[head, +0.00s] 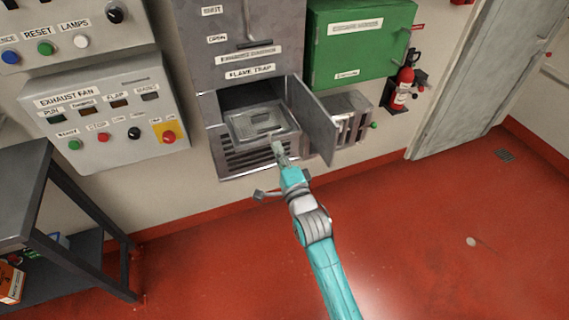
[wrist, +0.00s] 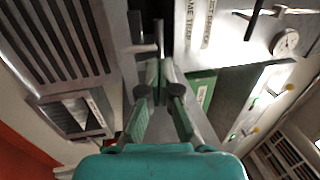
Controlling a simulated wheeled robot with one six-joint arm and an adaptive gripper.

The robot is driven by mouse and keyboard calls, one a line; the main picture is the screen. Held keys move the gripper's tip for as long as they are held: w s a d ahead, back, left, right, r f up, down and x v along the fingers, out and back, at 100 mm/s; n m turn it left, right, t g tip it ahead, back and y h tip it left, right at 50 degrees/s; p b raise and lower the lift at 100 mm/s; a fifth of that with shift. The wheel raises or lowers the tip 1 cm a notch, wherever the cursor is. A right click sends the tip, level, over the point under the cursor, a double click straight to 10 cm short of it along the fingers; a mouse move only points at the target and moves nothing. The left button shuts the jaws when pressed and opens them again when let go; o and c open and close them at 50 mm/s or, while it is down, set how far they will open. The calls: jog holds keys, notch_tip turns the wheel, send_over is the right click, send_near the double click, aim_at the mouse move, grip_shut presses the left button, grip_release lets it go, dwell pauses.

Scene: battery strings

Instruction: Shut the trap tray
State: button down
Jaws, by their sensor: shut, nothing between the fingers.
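The trap tray (head: 247,128) is a grey metal tray with a raised part in its middle. In the head view it sits in the opening under the flame trap label (head: 250,71), and its front edge reaches the mouth of the opening. How far it sticks out is hard to tell. The grey compartment door (head: 315,120) stands swung open to the right. My gripper (head: 277,146) is just in front of the tray's right front part, with its fingers together and empty. Contact with the tray cannot be told. In the wrist view, my gripper (wrist: 160,72) points toward the grey metal unit.
A slatted grille (head: 245,160) lies below the opening. A green cabinet (head: 358,45), a grey vented box (head: 350,118) and a red extinguisher (head: 403,85) are to the right. A control panel (head: 110,112) and a dark table (head: 25,180) are left. The red floor (head: 420,240) is mostly clear.

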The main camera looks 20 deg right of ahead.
aim_at(273, 138)
jog(key=shift+w+r, duration=0.2)
jog(key=shift+w, duration=0.85)
jog(key=shift+w+r, duration=0.2)
jog(key=shift+w, duration=0.85)
